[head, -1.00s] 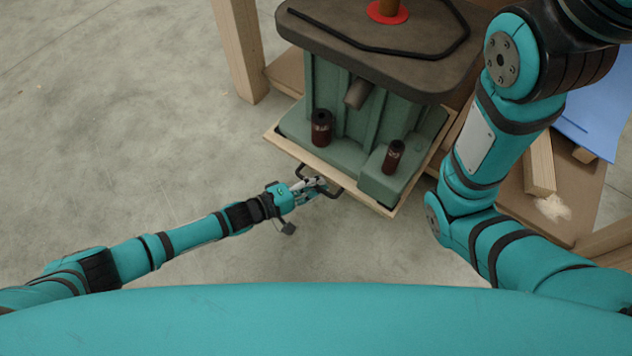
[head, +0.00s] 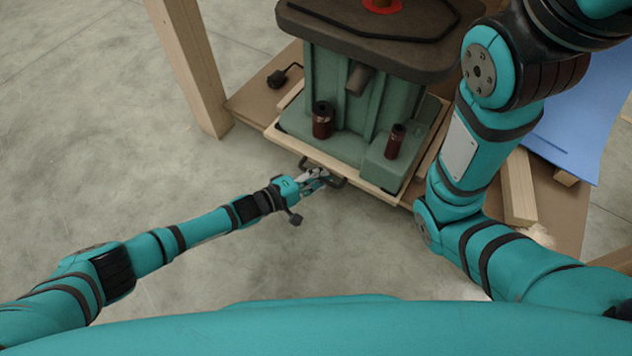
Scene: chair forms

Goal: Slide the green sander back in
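The green sander (head: 335,130) has a dark table top (head: 400,45) and stands on a pale wooden pull-out board (head: 340,183). The board juts out from a brown lower shelf (head: 245,108). A black handle (head: 338,183) is on the board's front edge. My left gripper (head: 318,177) is at this handle, its fingers around the bar and seemingly shut on it. The fingertips are small and partly hidden by the handle. My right arm crosses the right side, and its gripper is out of view.
A wooden post (head: 190,70) rises left of the sander. A black plug and cord (head: 280,77) lie on the shelf. Wood offcuts (head: 518,187) and a blue sheet (head: 580,125) are at the right. The concrete floor at left is clear.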

